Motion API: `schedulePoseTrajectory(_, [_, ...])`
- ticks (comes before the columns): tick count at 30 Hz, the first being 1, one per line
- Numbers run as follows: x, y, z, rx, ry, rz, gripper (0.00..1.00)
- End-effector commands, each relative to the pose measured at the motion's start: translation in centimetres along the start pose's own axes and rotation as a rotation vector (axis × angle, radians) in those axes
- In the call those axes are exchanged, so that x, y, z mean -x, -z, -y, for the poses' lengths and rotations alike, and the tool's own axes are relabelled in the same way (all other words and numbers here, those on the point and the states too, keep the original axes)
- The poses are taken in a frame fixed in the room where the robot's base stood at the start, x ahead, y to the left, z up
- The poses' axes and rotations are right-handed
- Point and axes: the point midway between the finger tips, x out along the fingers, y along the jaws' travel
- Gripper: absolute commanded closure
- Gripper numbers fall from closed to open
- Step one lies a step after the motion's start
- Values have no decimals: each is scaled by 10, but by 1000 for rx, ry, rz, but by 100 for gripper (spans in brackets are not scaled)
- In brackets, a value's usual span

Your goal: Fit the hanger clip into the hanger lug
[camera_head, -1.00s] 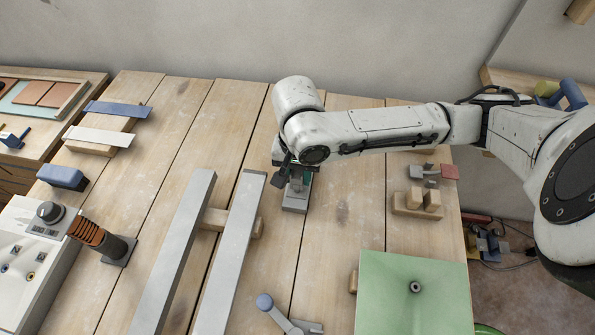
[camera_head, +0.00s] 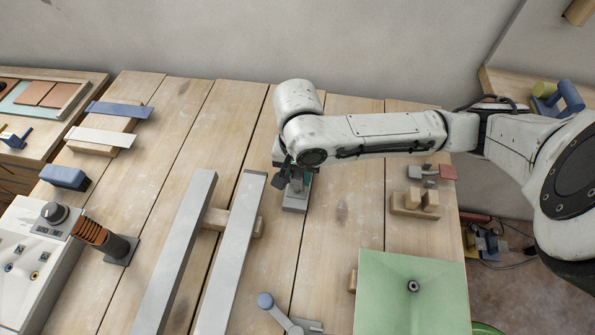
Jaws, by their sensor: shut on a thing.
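My gripper (camera_head: 287,178) points down over the planks at the middle of the bench, just below the arm's rounded wrist. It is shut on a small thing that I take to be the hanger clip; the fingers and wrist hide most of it. Directly under the gripper stands a small grey metal piece with a flat base (camera_head: 295,207), which looks like the hanger lug. The held clip and this piece overlap in the picture. I cannot tell whether they touch or are fitted together.
Two long grey bars (camera_head: 230,255) lie across a wooden block left of the gripper. A wooden block (camera_head: 415,207) with small metal parts behind it stands to the right.

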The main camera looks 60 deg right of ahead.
Motion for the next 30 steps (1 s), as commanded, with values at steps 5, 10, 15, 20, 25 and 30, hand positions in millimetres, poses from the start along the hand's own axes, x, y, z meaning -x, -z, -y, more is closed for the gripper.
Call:
schedulePoseTrajectory(5, [-6,0,0,0,0,0,97])
schedulePoseTrajectory(10, [-12,0,0,0,0,0,97])
schedulePoseTrajectory(15, [-17,0,0,0,-1,1,97])
schedulePoseTrajectory(20, [-22,0,0,0,-1,1,97])
schedulePoseTrajectory(25, [-27,0,0,1,0,0,97])
schedulePoseTrajectory(30, [-30,0,0,1,-1,0,97])
